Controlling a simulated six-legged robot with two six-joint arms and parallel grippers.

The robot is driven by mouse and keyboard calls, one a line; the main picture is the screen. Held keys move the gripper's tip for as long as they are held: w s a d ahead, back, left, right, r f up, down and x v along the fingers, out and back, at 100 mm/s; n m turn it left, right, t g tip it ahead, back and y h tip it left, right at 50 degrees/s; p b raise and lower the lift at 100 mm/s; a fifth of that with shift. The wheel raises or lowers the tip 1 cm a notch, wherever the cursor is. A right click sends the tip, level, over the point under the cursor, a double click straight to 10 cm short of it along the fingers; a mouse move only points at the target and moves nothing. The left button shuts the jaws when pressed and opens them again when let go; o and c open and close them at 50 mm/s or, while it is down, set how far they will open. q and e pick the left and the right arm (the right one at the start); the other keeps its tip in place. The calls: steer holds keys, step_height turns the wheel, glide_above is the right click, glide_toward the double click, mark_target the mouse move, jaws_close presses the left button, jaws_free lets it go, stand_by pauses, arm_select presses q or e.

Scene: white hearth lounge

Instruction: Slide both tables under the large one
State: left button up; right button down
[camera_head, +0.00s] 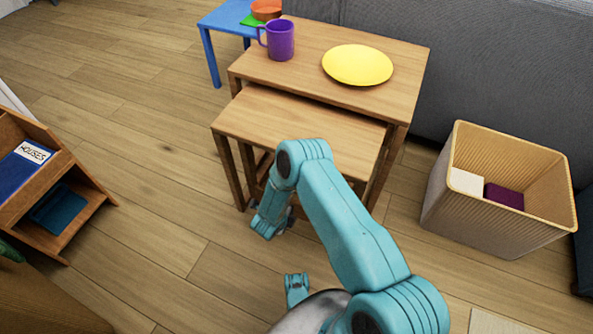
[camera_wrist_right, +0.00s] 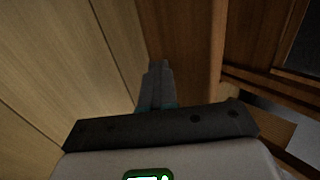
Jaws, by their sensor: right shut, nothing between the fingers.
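The large wooden table (camera_head: 318,45) stands against the grey sofa, with a yellow plate and a purple mug on top. A lower wooden table (camera_head: 285,117) is partly under it, its front part sticking out towards me. Below that, more wooden legs and bars (camera_head: 247,160) show, perhaps of the smallest table; my arm hides much of them. My right gripper (camera_head: 268,222) is low at the front of the lower table. In the right wrist view its fingers (camera_wrist_right: 158,72) are shut and empty, close to a wooden surface; contact cannot be told.
A ribbed basket (camera_head: 485,222) with a white and a purple item stands right of the tables. A wooden shelf (camera_head: 85,190) with books is at the left. A blue table (camera_head: 228,18) stands behind at the left. Floor between shelf and tables is clear.

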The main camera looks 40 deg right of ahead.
steer(key=shift+w+d+r, duration=0.1)
steer(key=shift+w+d, duration=0.1)
steer(key=shift+d, duration=0.25)
steer(key=shift+w+d, duration=0.2)
steer(key=shift+d, duration=0.25)
steer(key=shift+w+d, duration=0.3)
steer(key=shift+d, duration=0.5)
steer(key=shift+w+d, duration=0.35)
steer(key=shift+d, duration=0.4)
steer(key=shift+w+d, duration=0.3)
steer(key=shift+d, duration=0.5)
steer(key=shift+w+d, duration=0.3)
steer(key=shift+d, duration=0.45)
steer(key=shift+w+d, duration=0.35)
steer(key=shift+d, duration=0.45)
steer(key=shift+w+d, duration=0.3)
steer(key=shift+d, duration=0.45)
steer(key=shift+w+d, duration=0.3)
steer(key=shift+d, duration=0.45)
steer(key=shift+w+d, duration=0.3)
steer(key=shift+d, duration=0.5)
steer(key=shift+w+d, duration=0.3)
steer(key=shift+d, duration=0.6)
